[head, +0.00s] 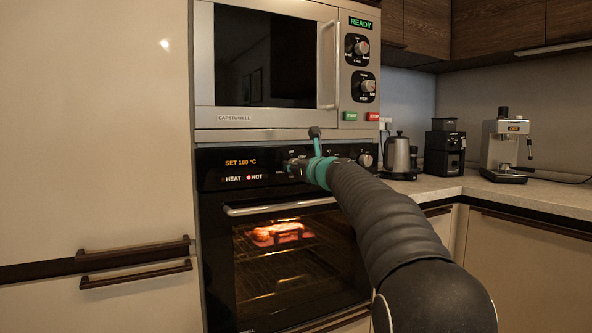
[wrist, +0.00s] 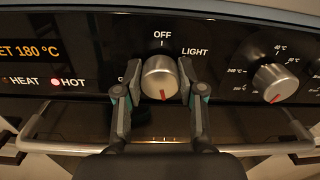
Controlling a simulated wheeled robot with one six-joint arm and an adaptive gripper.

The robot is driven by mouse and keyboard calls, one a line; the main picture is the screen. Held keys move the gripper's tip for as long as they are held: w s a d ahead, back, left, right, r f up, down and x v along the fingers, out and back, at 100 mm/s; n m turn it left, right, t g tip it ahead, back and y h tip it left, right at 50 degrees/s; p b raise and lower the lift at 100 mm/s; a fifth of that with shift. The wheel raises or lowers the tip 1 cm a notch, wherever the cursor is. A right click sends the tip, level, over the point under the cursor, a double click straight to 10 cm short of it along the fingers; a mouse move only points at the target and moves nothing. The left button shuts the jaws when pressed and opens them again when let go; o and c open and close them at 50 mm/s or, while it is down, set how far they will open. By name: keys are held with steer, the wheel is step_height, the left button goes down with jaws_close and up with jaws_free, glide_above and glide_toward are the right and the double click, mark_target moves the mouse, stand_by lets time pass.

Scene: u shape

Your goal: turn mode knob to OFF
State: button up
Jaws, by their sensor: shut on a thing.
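The mode knob (wrist: 160,78) is a round silver knob on the oven's black control panel, under the labels OFF and LIGHT. Its red pointer mark is at the bottom, away from OFF at the top. My gripper (wrist: 160,88) has its two fingers on the left and right sides of this knob, shut on it. In the head view my gripper (head: 294,167) reaches the panel and mostly hides the mode knob. The label left of the knob is partly covered by a finger. The display (head: 241,162) reads SET 180 °C, and the HOT light (wrist: 56,82) glows red.
A second silver knob (wrist: 273,82) with temperature marks is to the right. The oven door handle (head: 280,206) runs below the panel. Food glows inside the lit oven (head: 290,260). A microwave (head: 265,60) is above. A kettle (head: 397,155) and coffee machine (head: 503,148) stand on the right counter.

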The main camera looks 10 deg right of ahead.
steer(key=n+b, duration=0.2)
steer(key=n, duration=0.2)
steer(key=shift+a+f+n, duration=0.1)
steer(key=shift+f+n, duration=0.05)
steer(key=shift+n, duration=0.15)
steer(key=n+b, duration=0.2)
steer(key=n, duration=0.2)
steer(key=shift+n+b, duration=0.3)
steer(key=shift+n, duration=0.1)
steer(key=n+b, duration=0.2)
steer(key=n, duration=0.2)
steer(key=shift+f+n, duration=0.1)
steer(key=shift+n, duration=0.2)
steer(key=n+b, duration=0.2)
steer(key=n, duration=0.2)
steer(key=shift+n, duration=0.3)
steer(key=n+b, duration=0.1)
steer(key=n, duration=0.2)
steer(key=shift+n+y, duration=0.4)
steer(key=n+b, duration=0.1)
steer(key=n, duration=0.2)
steer(key=shift+f+n, duration=0.1)
steer(key=shift+n, duration=0.2)
steer(key=n, duration=0.3)
steer(key=shift+n+b, duration=0.3)
steer(key=shift+b, duration=0.05)
steer(key=shift+n, duration=1.9)
